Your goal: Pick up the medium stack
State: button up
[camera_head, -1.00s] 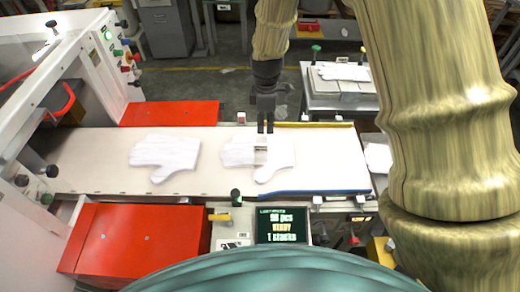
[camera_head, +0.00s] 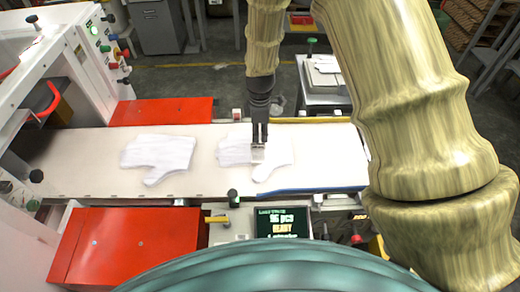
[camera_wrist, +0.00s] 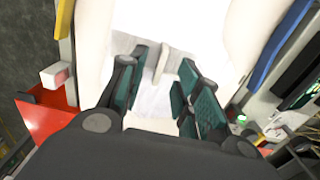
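Two flat white glove-shaped stacks lie on the pale belt: a left stack (camera_head: 158,155) and a right stack (camera_head: 272,165). I cannot tell from their looks which one is medium. My gripper (camera_head: 260,140) points down at the right stack, with a small grey-white piece at its fingertips. In the wrist view my gripper (camera_wrist: 163,64) has its teal-padded fingers apart, with white material (camera_wrist: 165,100) and a narrow beige strip (camera_wrist: 164,60) between them. Whether the fingertips touch the stack is unclear.
The belt (camera_head: 90,165) runs between red boxes (camera_head: 130,245) at the left, with a blue edge strip (camera_head: 310,189) at the right front. A control display (camera_head: 283,222) stands in front. A side table (camera_head: 325,80) with white sheets is behind right.

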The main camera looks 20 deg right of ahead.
aim_at(260, 142)
jog(key=shift+a+f+p, duration=0.1)
jog(key=shift+f+p, duration=0.65)
jog(key=shift+f, duration=0.45)
jog(key=shift+f+p, duration=0.45)
jog(key=shift+f, duration=1.1)
jog(key=shift+c, duration=0.2)
grip_shut()
